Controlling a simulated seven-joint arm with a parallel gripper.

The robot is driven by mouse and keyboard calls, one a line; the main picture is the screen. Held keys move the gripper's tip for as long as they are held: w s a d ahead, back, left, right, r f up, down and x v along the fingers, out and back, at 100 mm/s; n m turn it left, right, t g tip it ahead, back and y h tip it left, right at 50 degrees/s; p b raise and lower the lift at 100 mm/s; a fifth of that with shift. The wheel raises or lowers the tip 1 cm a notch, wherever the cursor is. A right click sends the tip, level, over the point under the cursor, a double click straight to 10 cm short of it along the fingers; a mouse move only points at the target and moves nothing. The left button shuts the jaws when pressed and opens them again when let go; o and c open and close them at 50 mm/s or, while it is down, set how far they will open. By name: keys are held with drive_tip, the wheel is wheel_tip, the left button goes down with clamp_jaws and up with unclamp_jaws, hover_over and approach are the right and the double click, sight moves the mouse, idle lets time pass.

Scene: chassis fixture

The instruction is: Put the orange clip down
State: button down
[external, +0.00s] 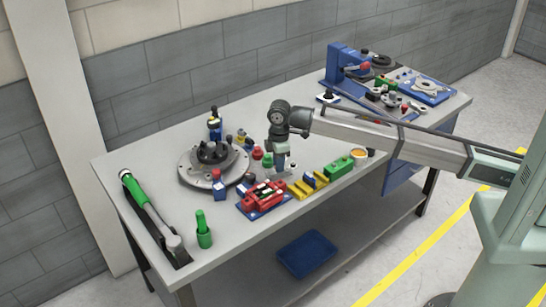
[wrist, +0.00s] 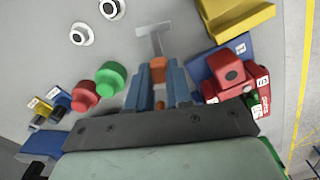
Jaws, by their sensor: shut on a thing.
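The clip's exact height above the table (external: 330,222) is unclear.
Green (wrist: 112,77) and red (wrist: 83,95) knobs stand left of my fingers; a red fixture on a blue base (wrist: 228,72) and a yellow block (wrist: 238,15) are at right. The round fixture (external: 190,172) lies left of my gripper.

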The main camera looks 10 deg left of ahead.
drive_tip(key=shift+f, duration=0.8)
drive_tip(key=shift+f, duration=0.15)
drive_tip(key=c, duration=1)
unclamp_jaws()
wheel_tip(320, 180, up, 12)
drive_tip(key=shift+r, duration=0.15)
drive_tip(key=shift+w, duration=0.1)
